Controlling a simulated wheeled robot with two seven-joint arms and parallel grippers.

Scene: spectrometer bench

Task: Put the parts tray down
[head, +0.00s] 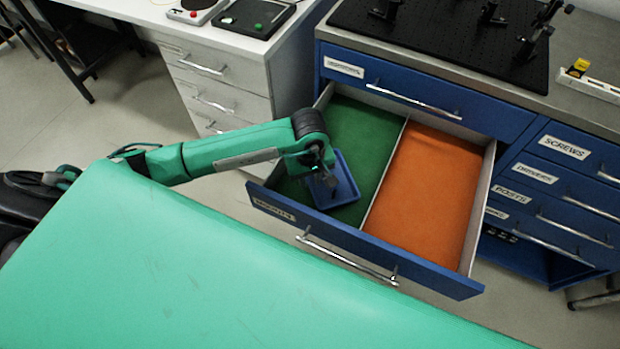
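The parts tray (346,190) is a small blue open tray in the head view, over the green-lined left half of an open drawer. My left gripper (327,182) comes down from above at the tray's left side and appears shut on it, though my wrist partly hides the fingertips. I cannot tell whether the tray touches the green lining (368,130) or hangs just above it. The tray looks empty where its inside shows. My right gripper is not in view.
The open drawer has an orange-lined, empty right half (425,190), split off by a thin divider (384,178). Its blue front (350,245) has a metal handle. A black breadboard (450,38) with optical mounts sits on the bench above. A white drawer cabinet (215,85) stands at left.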

